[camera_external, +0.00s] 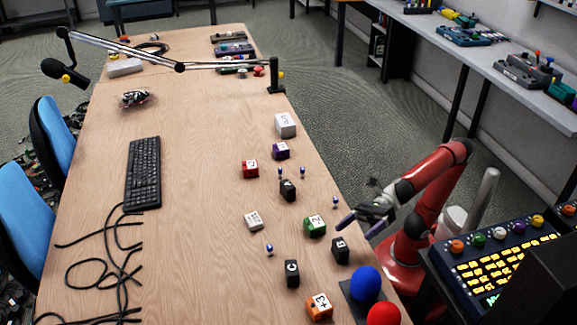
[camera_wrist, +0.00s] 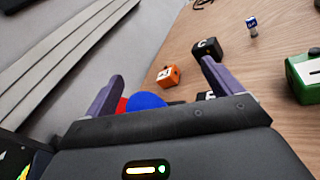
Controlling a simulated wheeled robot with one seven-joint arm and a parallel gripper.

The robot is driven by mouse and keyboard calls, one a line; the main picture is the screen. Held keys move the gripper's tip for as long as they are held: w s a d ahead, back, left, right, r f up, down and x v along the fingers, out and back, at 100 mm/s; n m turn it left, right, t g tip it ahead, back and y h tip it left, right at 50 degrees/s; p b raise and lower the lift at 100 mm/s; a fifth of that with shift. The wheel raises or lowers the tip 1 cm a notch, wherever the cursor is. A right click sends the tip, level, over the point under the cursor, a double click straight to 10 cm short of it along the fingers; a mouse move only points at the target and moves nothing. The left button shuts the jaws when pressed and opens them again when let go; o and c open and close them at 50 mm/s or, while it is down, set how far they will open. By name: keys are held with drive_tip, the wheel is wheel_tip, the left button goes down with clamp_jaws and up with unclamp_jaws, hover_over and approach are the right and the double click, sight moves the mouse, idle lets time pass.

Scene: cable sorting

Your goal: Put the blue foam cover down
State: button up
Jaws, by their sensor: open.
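The blue foam cover (camera_external: 366,283) is a round blue ball at the near right of the table, on or just above a dark flat base (camera_external: 352,302). A red ball (camera_external: 384,314) sits close in front of it. My gripper (camera_external: 358,226) is open and empty above the table's right edge, apart from the blue cover and behind it. In the wrist view the blue cover (camera_wrist: 148,101) shows low between my spread fingers (camera_wrist: 162,74), partly hidden by the gripper body. The red ball (camera_wrist: 122,105) is mostly hidden beside it.
Several lettered blocks stand near my gripper: a green one (camera_external: 314,227), black ones (camera_external: 341,250) and an orange one (camera_external: 319,307). Small blue-and-white pieces (camera_external: 269,249) stand among them. A keyboard (camera_external: 143,172) and loose black cables (camera_external: 105,265) lie left. The table's middle is clear.

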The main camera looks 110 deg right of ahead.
drive_tip(key=s+a+f+n+g+y+b, duration=0.1)
drive_tip(key=a+n+g+y, duration=0.15)
drive_tip(key=a+n, duration=0.2)
drive_tip(key=s+a+f+n+g+y, duration=0.1)
drive_tip(key=s+a+f+n+y, duration=0.15)
drive_tip(key=a+n, duration=0.2)
approach(363, 288)
drive_tip(key=shift+w+f+t, duration=0.1)
drive_tip(key=shift+f+t, duration=0.25)
drive_tip(key=shift+f, duration=0.2)
drive_tip(key=shift+w+a+f, duration=0.1)
drive_tip(key=shift+a+f, duration=0.05)
drive_tip(key=x, duration=0.7)
drive_tip(key=shift+w+a+b, duration=0.1)
drive_tip(key=shift+a+b, duration=0.05)
drive_tip(key=shift+b, duration=0.2)
drive_tip(key=c, duration=1.1)
